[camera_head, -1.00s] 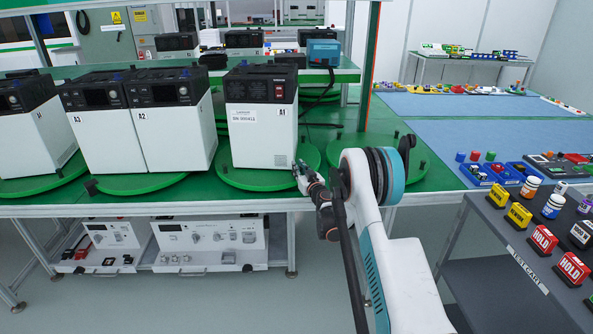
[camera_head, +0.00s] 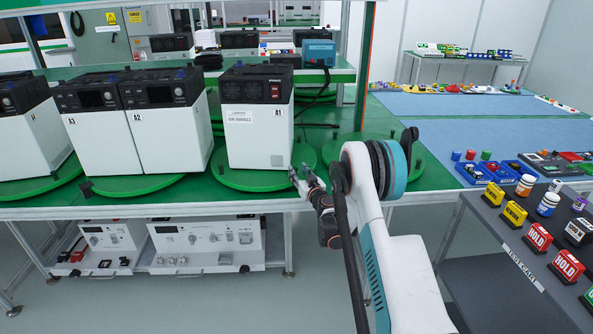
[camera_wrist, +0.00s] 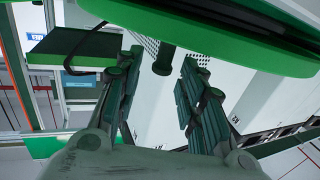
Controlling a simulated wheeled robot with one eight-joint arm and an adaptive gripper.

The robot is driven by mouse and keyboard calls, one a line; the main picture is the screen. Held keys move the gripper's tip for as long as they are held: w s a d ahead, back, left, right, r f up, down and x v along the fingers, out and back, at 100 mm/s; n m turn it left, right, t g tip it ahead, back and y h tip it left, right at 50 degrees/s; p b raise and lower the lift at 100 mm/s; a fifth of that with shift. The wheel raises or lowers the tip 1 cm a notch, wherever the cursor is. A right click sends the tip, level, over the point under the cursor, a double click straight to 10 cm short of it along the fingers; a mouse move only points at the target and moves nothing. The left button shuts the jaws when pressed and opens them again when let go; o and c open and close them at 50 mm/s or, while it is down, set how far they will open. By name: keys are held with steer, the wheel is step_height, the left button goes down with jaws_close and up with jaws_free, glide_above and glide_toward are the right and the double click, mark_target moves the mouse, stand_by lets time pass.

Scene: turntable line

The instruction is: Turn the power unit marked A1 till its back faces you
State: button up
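The power unit A1 (camera_head: 258,130) is a white box with a black top. It stands upright on a green round turntable (camera_head: 235,184). The face towards me has a red switch, a black upper panel and white labels, and no display shows on it. My gripper (camera_head: 301,176) is at the turntable's front right edge, beside the unit's lower right corner.
Units A2 (camera_head: 172,130) and A3 (camera_head: 98,135), with displays facing me, stand to the left on turntables. A grey test cart (camera_head: 515,240) with yellow and red signs is at the right.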

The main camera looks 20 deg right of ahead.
steer(key=s, duration=0.9)
steer(key=shift+w, duration=0.1)
